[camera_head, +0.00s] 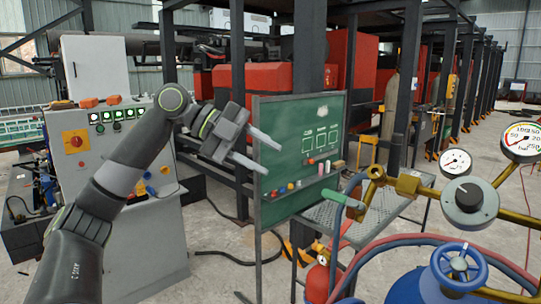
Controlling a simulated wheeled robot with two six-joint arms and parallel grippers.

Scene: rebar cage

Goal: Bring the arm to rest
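My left arm (128,172) comes in from the lower left and reaches up toward the middle of the view. Its gripper (262,153) is open, with two pale fingers apart and nothing visible between them. The fingers point right, in front of the left part of a green chalkboard (312,142). I cannot tell whether the fingertips touch the board. My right arm and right gripper are not in view.
A grey control cabinet (150,235) stands behind my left arm. Brass gauges and valves (470,195), a blue cylinder (440,285) and hoses (375,250) fill the lower right. A metal mesh table (390,210) stands right of the board. Black cables lie on the floor.

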